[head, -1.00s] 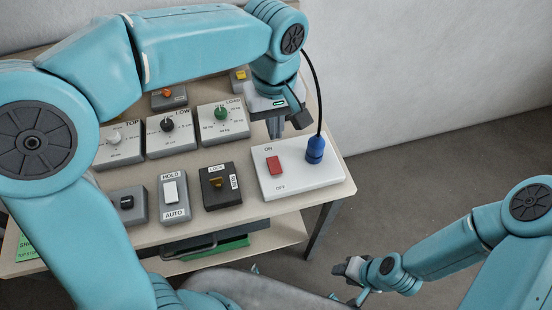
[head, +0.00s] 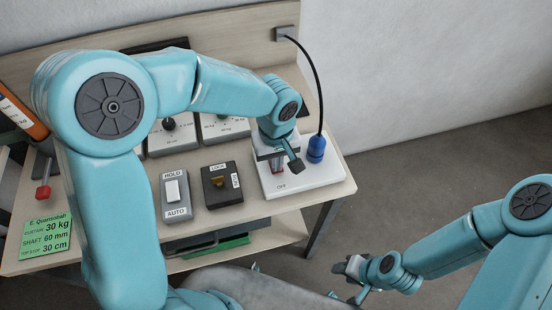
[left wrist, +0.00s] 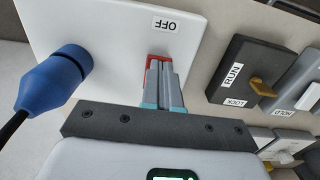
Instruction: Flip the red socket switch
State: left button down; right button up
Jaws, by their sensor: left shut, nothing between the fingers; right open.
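The white socket box (head: 316,180) stands at the right end of the bench, with a blue plug (head: 316,148) in it. Its red switch shows only in part (head: 277,168), mostly hidden by my left gripper (head: 276,164). In the left wrist view, the red switch (left wrist: 150,73) shows at the edge of the shut fingers (left wrist: 165,72), close to the OFF label. The fingers are over the switch; whether they touch it I cannot tell. My left gripper is shut and empty. My right gripper (head: 348,270) is open, low and away from the bench.
A grey HOLD/AUTO switch (head: 174,195) and a dark LOCK/RUN switch box (head: 221,185) stand left of the socket box. Dials (head: 172,137) stand behind. A black cable (head: 318,75) runs from the plug to the back wall. Floor to the right is clear.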

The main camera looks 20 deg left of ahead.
pick_arm(q)
jog(key=shift+s+d+f+b, duration=0.1)
jog(key=shift+f+b, duration=0.4)
jog(key=shift+b, duration=0.3)
jog(key=shift+s+r, duration=0.15)
jog(key=shift+r, duration=0.05)
jog(key=shift+w+a+r+p, duration=0.15)
jog(key=shift+w+a+p, duration=0.05)
jog(key=shift+w+p, duration=0.2)
jog(key=shift+w+a, duration=0.3)
jog(key=shift+w, duration=0.15)
jog(key=shift+r, duration=0.15)
